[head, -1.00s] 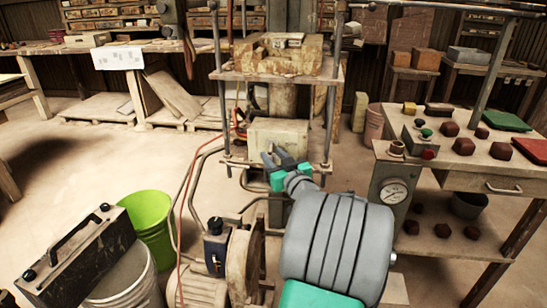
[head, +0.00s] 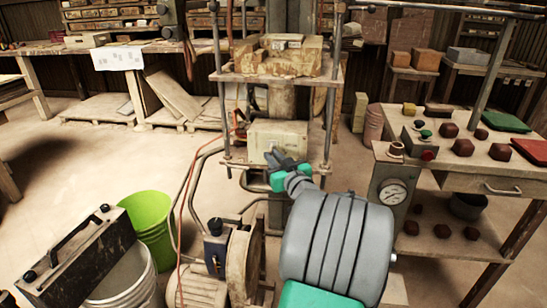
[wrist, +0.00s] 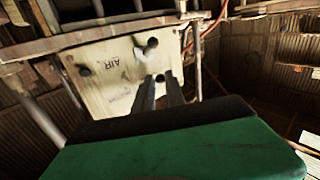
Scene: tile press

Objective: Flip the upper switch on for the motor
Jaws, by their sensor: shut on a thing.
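A pale control box (head: 292,131) is mounted on the front of the press frame; its face also fills the middle of the wrist view (wrist: 112,85). Lettering that reads AIR shows upside down on that face; other lettering is too blurred to read. A dark knob (wrist: 152,42) with a pale plate beside it and another dark round spot (wrist: 84,70) show on the face. My gripper (head: 272,152) is at the box's front. In the wrist view its two grey fingers (wrist: 160,80) are shut on a small dark switch (wrist: 160,77) between their tips.
The press shelf above holds a stone-like block (head: 270,62). Metal posts (head: 329,110) flank the box, and a red cable and hoses hang at its left. A green bucket (head: 150,218) stands left.

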